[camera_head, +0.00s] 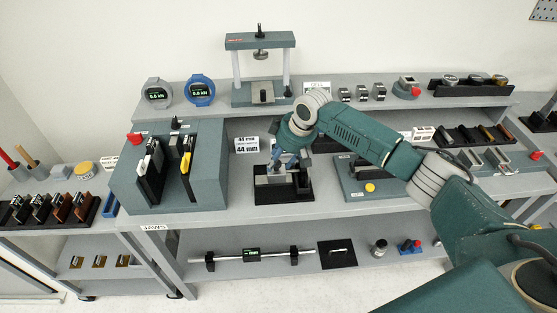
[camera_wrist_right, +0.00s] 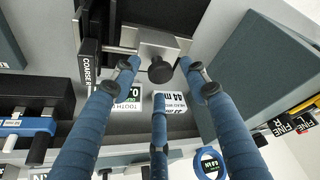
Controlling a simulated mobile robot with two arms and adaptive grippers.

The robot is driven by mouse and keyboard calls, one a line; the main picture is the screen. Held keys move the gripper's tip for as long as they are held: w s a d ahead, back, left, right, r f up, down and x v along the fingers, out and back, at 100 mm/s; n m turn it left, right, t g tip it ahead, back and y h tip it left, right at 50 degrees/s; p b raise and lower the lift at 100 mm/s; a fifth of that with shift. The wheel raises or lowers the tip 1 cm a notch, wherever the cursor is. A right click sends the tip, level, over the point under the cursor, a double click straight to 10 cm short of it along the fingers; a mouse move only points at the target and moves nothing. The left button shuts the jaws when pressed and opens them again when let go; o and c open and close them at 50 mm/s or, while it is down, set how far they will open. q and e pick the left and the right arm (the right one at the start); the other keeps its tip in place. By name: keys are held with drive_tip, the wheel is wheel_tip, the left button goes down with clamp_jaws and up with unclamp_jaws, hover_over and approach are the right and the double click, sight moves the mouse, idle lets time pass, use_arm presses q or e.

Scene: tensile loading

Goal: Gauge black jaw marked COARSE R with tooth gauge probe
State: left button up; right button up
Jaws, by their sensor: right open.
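The tooth gauge probe, a grey block with a black knob (camera_wrist_right: 160,70), stands on a black base (camera_head: 264,197) at the middle of the bench. Its thin rods point toward the black jaw marked COARSE R (camera_wrist_right: 88,57), which stands upright beside it. I cannot tell whether the rods touch the jaw. My right gripper (camera_head: 284,164) is over the gauge. In the wrist view its three blue fingers (camera_wrist_right: 158,78) are spread around the knob, with gaps visible, and hold nothing. In the head view the gripper and arm partly hide the gauge and jaw. My left gripper is not in view.
A teal rack (camera_head: 209,165) with jaws and a yellow-marked tool stands left of the gauge. A teal fixture (camera_head: 357,184) stands on the right. A raised shelf behind carries blue (camera_head: 199,90) and grey dials and a small press (camera_head: 260,42). The bench front edge is clear.

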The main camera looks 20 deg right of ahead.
drive_tip(key=v, duration=1.1)
drive_tip(key=shift+s+r, duration=0.1)
idle(0.5)
